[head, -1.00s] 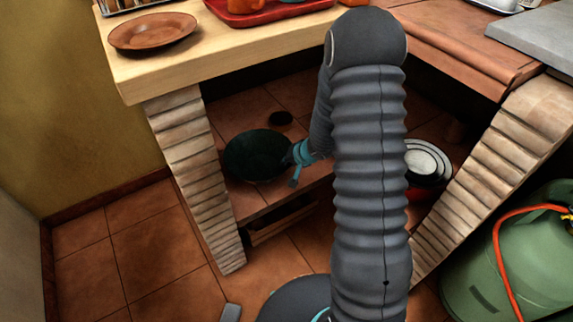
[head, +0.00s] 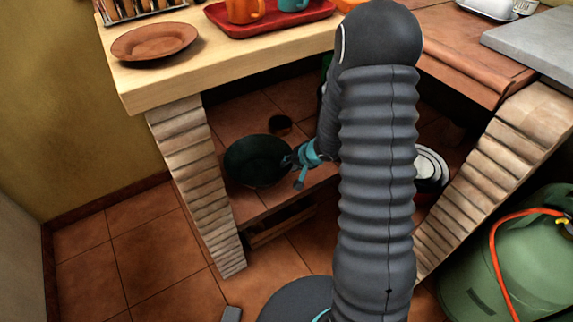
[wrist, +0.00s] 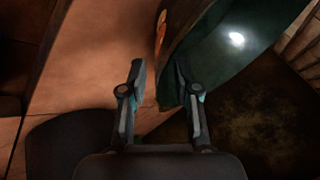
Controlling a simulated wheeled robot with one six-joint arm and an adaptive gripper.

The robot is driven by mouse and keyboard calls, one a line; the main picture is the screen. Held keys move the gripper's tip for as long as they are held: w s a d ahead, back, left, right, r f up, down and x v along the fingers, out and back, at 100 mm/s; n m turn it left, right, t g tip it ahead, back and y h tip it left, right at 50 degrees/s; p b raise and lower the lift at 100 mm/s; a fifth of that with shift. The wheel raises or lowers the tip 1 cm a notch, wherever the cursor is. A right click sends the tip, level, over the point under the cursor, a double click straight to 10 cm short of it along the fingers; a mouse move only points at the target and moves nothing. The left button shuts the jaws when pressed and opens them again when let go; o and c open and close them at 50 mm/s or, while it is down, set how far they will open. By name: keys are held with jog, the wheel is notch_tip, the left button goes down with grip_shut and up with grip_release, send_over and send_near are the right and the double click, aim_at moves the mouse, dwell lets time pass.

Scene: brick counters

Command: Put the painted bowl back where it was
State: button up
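The painted bowl (head: 252,163) is dark green outside, with an orange patch showing near its edge in the wrist view (wrist: 225,50). It sits on the tiled shelf (head: 225,117) under the counter, towards the left. My gripper (head: 294,161) is at the bowl's right side in the head view. In the wrist view my gripper (wrist: 160,80) has its two fingers apart, partly spread. The right finger overlaps the bowl; a gap shows between the left finger and the bowl's edge. Whether a finger touches the bowl is unclear.
White-rimmed cookware (head: 432,168) stands right of my arm. Brick pillars (head: 200,180) bound the opening. A brown plate (head: 155,41) and red tray (head: 275,22) are above. My arm hides the middle.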

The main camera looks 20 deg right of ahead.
jog(key=s+d+r+t+h, duration=0.1)
jog(key=s+d+r+h, duration=0.15)
jog(key=r, duration=0.55)
jog(key=s+d+r+n+h, duration=0.1)
jog(key=s+d+r+h, duration=0.15)
jog(key=r, duration=0.65)
jog(key=s+d+r+t+h, duration=0.1)
jog(key=s+d+r, duration=0.15)
jog(key=r, duration=0.55)
jog(key=s+a+r+n+g, duration=0.1)
jog(key=s+a+r, duration=0.1)
jog(key=s, duration=0.5)
jog(key=s+a+r+n+y, duration=0.1)
jog(key=s+a+r, duration=0.1)
jog(key=s+a, duration=0.2)
jog(key=s+a+r+n+g+y, duration=0.1)
jog(key=s+a, duration=0.3)
jog(key=s, duration=0.7)
jog(key=shift+r+n+g+p, duration=0.35)
jog(key=shift+r+n, duration=0.15)
jog(key=shift+r, duration=0.35)
